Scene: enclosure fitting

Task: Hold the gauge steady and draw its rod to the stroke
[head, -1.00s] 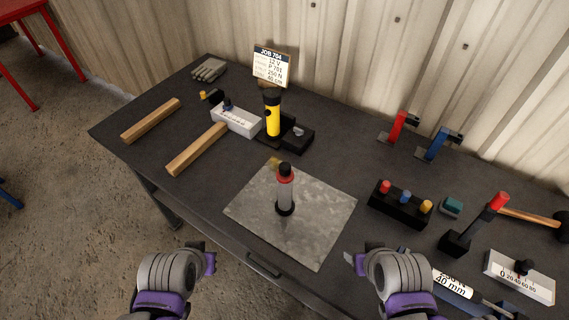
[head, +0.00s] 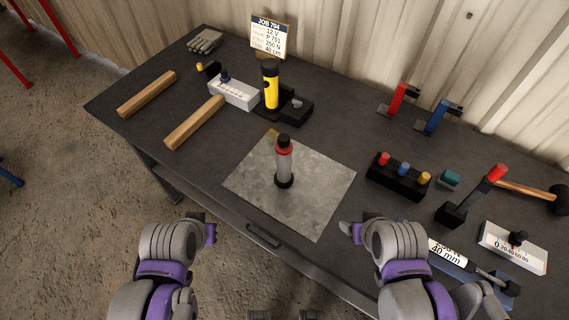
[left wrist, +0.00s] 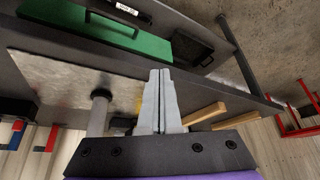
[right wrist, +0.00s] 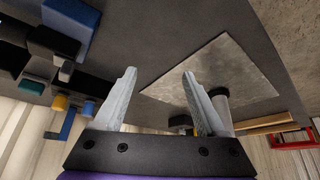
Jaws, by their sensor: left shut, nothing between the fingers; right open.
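My left gripper (head: 211,233) is shut and empty off the table's front edge, far left of the cylinder. Its closed fingers show in the left wrist view (left wrist: 160,98). My right gripper (head: 347,229) is open and empty near the front edge, left of the cylinder. Its parted fingers show in the right wrist view (right wrist: 158,74).
A grey-and-red upright cylinder (head: 284,165) stands on a metal plate (head: 320,205). A job card (head: 270,35) stands behind.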

